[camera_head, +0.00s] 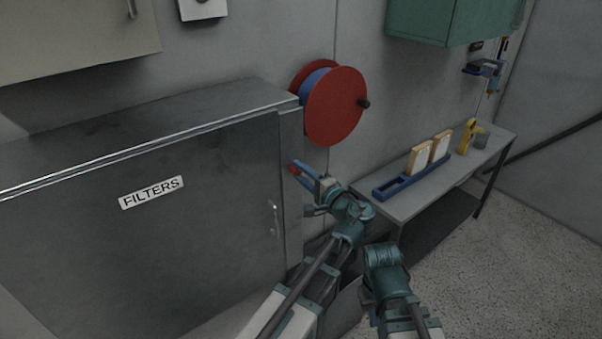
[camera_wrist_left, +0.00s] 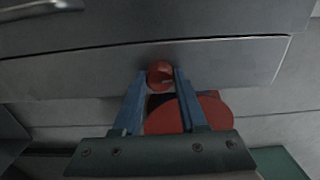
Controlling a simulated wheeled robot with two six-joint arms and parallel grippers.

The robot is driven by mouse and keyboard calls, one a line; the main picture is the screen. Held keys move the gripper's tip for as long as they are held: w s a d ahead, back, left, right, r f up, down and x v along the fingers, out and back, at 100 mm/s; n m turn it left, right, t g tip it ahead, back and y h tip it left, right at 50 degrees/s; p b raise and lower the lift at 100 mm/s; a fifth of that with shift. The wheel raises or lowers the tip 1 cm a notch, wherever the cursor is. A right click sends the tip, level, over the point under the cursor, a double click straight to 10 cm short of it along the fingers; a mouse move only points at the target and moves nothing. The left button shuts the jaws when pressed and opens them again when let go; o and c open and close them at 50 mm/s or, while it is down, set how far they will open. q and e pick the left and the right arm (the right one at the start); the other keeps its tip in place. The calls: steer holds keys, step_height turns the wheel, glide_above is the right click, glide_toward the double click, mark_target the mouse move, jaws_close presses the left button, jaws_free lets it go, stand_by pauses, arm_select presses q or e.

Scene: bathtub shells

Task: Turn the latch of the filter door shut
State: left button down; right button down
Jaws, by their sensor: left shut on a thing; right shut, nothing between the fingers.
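The grey filter door (camera_head: 120,245) bears the label FILTERS and a bar handle (camera_head: 274,218) near its right edge. It looks closed against its frame. A small red latch (camera_head: 295,169) sits on the frame strip right of the door, near the top. My left gripper (camera_head: 303,176) is shut on the latch. In the left wrist view the latch's round red end (camera_wrist_left: 160,75) lies between the two blue fingers (camera_wrist_left: 160,88). The latch's exact angle is hard to tell. My right arm shows at the bottom, but its fingers are not visible.
A red hose reel (camera_head: 335,105) hangs on the wall just above and right of the latch. A side table (camera_head: 400,205) on the right carries a blue rack (camera_head: 395,188) with filter blocks and a yellow tool (camera_head: 468,135). A green cabinet (camera_head: 425,20) hangs above. The floor at lower right is clear.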

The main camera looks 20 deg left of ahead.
arm_select(q)
steer(key=shift+s+f, duration=0.1)
steer(key=shift+c, duration=2.2)
jaws_free()
steer(key=shift+s+d, duration=0.1)
arm_select(e)
steer(key=shift+d, duration=0.15)
